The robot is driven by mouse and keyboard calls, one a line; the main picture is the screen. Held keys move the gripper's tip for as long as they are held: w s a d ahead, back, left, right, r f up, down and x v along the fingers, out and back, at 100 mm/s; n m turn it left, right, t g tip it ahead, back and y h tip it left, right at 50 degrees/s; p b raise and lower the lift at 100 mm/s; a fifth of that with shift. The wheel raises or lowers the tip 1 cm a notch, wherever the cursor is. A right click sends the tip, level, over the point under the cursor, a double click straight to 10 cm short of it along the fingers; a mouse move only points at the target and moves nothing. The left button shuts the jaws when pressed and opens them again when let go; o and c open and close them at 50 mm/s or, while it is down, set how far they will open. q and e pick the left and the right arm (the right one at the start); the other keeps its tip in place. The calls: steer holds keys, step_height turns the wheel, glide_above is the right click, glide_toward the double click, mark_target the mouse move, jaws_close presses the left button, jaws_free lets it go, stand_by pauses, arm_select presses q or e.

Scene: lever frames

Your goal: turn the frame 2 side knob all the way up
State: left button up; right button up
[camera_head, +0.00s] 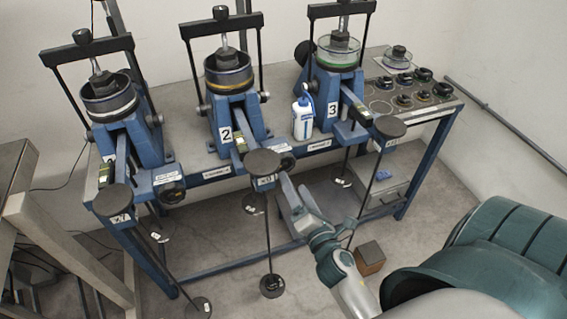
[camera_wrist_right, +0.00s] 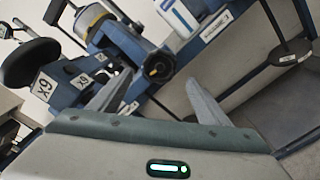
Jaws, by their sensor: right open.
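Frame 2 (camera_head: 228,112) is the middle blue lever frame, marked with a white "2" label. Its side knob (camera_head: 287,161) is a round black knob at the right of the lever's front end. In the right wrist view the knob (camera_wrist_right: 159,66) has a small yellow mark at its centre. My right gripper (camera_head: 291,181) is open and empty just in front of and below the knob. In the wrist view the fingers of the gripper (camera_wrist_right: 157,78) point toward the knob, one to each side, seemingly short of it. My left gripper is out of view.
Frame 2's black lever disc (camera_head: 262,163) is close left of my fingers. Frame 1 (camera_head: 118,125) and frame 3 (camera_head: 335,80) flank it. A white-and-blue bottle (camera_head: 302,118) stands right of frame 2. Hanging rods with weights (camera_head: 271,285) are below the bench edge.

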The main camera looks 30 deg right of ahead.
mark_target(285, 166)
steer(key=x, duration=0.9)
steer(key=shift+w, duration=0.4)
steer(key=shift+s+f, duration=0.15)
steer(key=c, duration=1.4)
steer(key=shift+o, duration=0.2)
